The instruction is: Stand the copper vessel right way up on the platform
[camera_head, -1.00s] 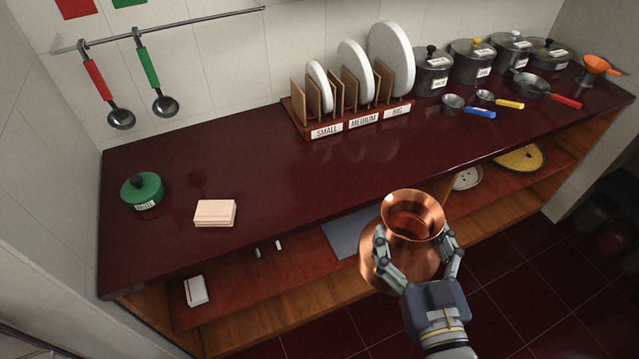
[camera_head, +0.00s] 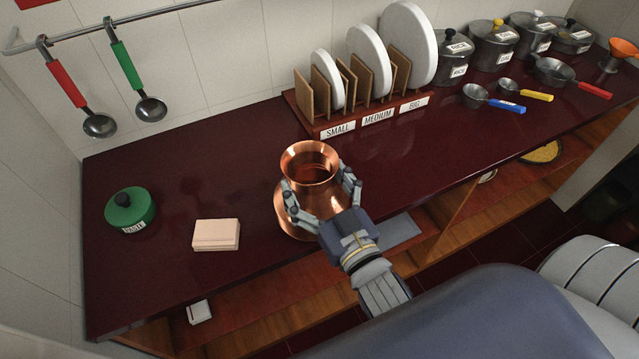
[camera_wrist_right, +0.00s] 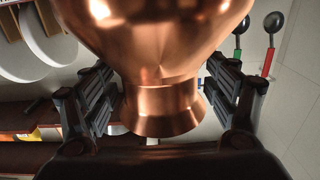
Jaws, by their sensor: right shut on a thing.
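The copper vessel (camera_head: 290,207) is round-bodied with a narrower neck and a flared mouth. It is upright, mouth up, over the front part of the dark red counter (camera_head: 400,150); I cannot tell whether its base touches. My right gripper (camera_head: 322,195) is shut on it, with fingers on both sides near the neck. The right wrist view, which is upside down, shows the vessel (camera_wrist_right: 165,60) between the fingers (camera_wrist_right: 160,100). Its underside is hidden. I cannot tell which surface is the platform. My left gripper is not in view.
A beige block (camera_head: 216,234) and a green lidded pot (camera_head: 130,212) stand left of the vessel. A plate rack (camera_head: 312,128) stands behind it, lidded pots (camera_head: 455,65) at back right. A grey slab (camera_head: 402,232) lies on the lower shelf. Ladles (camera_head: 100,125) hang at left.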

